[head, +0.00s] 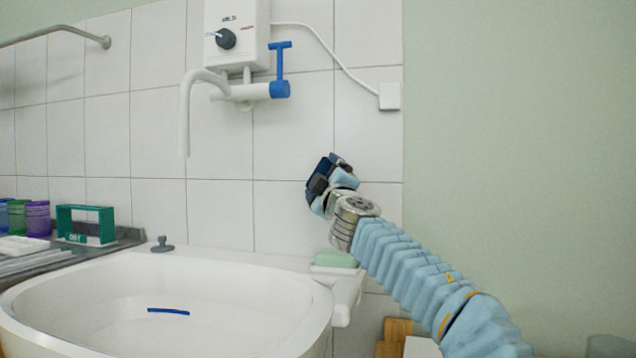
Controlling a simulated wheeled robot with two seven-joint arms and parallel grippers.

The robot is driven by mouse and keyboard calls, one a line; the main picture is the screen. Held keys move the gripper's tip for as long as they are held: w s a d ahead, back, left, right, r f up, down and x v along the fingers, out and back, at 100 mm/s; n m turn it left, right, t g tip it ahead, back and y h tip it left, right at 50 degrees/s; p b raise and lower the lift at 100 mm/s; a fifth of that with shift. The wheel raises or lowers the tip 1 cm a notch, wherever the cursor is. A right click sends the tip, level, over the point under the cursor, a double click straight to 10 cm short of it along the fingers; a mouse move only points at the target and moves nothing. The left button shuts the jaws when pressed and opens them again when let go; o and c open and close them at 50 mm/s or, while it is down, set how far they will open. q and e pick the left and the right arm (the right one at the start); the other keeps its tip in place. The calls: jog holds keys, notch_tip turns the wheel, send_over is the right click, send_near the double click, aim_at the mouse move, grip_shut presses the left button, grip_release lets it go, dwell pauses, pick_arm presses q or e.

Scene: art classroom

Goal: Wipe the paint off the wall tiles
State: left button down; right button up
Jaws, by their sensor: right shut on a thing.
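White wall tiles (220,213) cover the wall behind the basin. I see no clear paint mark on the tiles in view; the patch behind my right gripper is hidden. My right gripper (322,180) is up at the tiles, right of the tap and above the soap dish. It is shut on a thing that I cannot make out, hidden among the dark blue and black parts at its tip. I cannot tell whether it touches the tiles. My left gripper is not in view.
A white basin (90,276) with a short blue strip (168,311) in it stands below. A water heater (236,35) with a tap (186,125) hangs above. Green soap (335,259) sits at the basin's right. Purple cup (38,218) and green rack (85,224) stand left.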

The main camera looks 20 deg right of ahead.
jog(key=shift+s+d+b, duration=0.8)
jog(key=shift+s+d, duration=1.05)
jog(key=shift+d, duration=1.1)
send_near(305, 172)
jog(key=shift+w+d+r, duration=0.3)
jog(key=shift+w+d, duration=0.3)
jog(key=shift+w+d+r, duration=0.25)
jog(key=shift+w+d, duration=0.3)
jog(key=shift+w, duration=0.05)
jog(key=shift+w+d+r, duration=0.3)
jog(key=shift+w+d, duration=0.25)
jog(key=shift+d, duration=0.05)
jog(key=shift+w+a+p, duration=0.3)
jog(key=shift+w+a, duration=0.85)
jog(key=shift+a, duration=0.3)
jog(key=shift+s+a+f, duration=0.1)
jog(key=shift+s+a+b, duration=0.55)
jog(key=shift+s+b, duration=0.1)
jog(key=shift+s, duration=0.15)
jog(key=shift+s+a+b, duration=0.5)
jog(key=shift+s+b, duration=0.1)
jog(key=shift+s, duration=0.2)
jog(key=shift+s+a+b, duration=0.55)
jog(key=shift+s+b, duration=0.1)
jog(key=shift+s, duration=0.15)
